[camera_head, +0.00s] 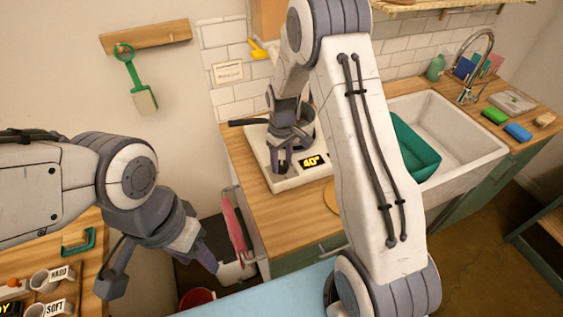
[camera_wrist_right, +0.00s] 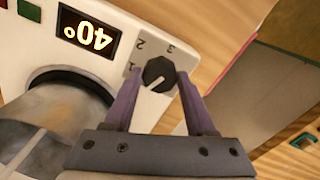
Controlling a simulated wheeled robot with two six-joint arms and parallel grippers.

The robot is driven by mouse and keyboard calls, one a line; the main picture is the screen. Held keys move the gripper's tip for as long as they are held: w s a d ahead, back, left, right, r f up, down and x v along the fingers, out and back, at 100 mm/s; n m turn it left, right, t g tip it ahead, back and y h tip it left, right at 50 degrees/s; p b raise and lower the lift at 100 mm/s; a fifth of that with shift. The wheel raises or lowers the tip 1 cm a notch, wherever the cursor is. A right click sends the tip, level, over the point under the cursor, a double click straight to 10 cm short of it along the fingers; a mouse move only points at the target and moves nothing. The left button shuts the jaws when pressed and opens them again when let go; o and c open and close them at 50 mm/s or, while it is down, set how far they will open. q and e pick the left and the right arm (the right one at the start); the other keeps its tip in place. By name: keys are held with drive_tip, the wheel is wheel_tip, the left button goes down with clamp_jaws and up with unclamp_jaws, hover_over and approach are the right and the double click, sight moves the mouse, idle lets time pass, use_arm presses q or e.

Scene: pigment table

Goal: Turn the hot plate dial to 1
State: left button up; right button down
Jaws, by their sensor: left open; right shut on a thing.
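The hot plate (camera_head: 286,183) is a white unit on the wooden counter, with a lit display (camera_head: 311,161) reading 40°. The display also shows upside down in the right wrist view (camera_wrist_right: 88,33). The black dial (camera_wrist_right: 158,72) is on its front panel, by the numbers 1, 2 and 3. My right gripper (camera_head: 282,168) is shut on the dial, a finger on each side in the wrist view (camera_wrist_right: 155,88). My left gripper (camera_head: 160,272) is open and empty, away from the hot plate at the lower left.
A metal pot (camera_wrist_right: 45,110) stands on the hot plate, beside my right gripper. A white sink (camera_head: 450,135) with a green tub (camera_head: 413,150) is to the right. Labelled cups (camera_head: 50,280) stand on the left wooden table. A pink cloth (camera_head: 234,228) hangs at the counter's side.

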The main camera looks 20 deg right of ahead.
sight(281, 164)
drive_tip(key=m, duration=0.3)
drive_tip(key=shift+m, duration=0.4)
drive_tip(key=shift+m+b, duration=0.45)
drive_tip(key=shift+m, duration=1.25)
drive_tip(key=shift+r, duration=0.1)
drive_tip(key=shift+c, duration=1.2)
unclamp_jaws()
wheel_tip(281, 164, up, 10)
drive_tip(key=b, duration=0.2)
drive_tip(key=shift+r, duration=0.2)
